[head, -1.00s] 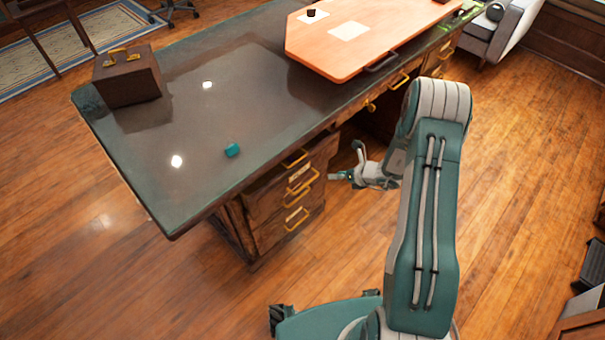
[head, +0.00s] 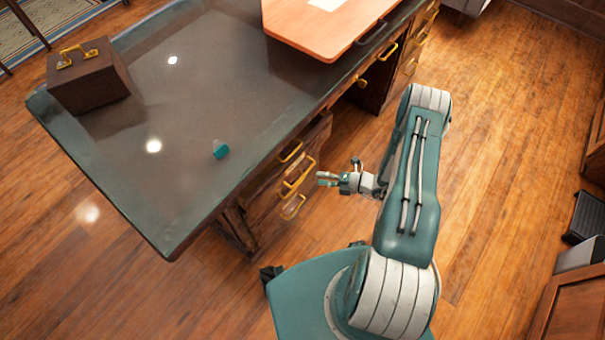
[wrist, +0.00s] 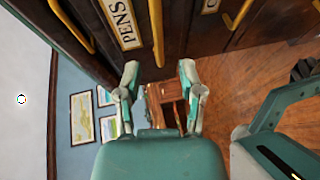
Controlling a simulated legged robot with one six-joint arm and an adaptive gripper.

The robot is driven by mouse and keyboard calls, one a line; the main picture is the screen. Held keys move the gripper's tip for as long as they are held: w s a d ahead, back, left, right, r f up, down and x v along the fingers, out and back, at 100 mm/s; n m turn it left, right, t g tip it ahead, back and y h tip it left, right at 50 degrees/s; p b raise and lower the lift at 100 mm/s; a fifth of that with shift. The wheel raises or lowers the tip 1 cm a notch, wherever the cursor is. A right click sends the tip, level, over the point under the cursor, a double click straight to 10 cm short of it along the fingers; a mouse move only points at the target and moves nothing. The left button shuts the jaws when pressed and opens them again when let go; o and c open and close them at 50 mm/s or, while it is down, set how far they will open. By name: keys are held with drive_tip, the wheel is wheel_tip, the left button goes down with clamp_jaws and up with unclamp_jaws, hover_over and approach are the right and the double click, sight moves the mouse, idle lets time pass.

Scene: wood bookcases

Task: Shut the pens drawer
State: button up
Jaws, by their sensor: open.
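The pens drawer shows in the wrist view by its PENS label (wrist: 122,20), with a yellow handle (wrist: 157,30) beside it. In the head view it appears to be the middle drawer (head: 299,174) of the desk's near pedestal, and its front seems to stand out somewhat. How far it is out is hard to tell. My gripper (head: 326,179) is open and empty, a short way right of the drawer fronts in the head view. In the wrist view its two fingers (wrist: 160,78) are apart, below the handle in the picture, with no visible contact.
Handles of the drawers above (head: 290,152) and below (head: 293,207) are close by.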

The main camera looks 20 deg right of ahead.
sight(302, 176)
drive_tip(key=x, duration=0.7)
drive_tip(key=shift+s, duration=0.1)
drive_tip(key=shift+c, duration=0.6)
clamp_jaws()
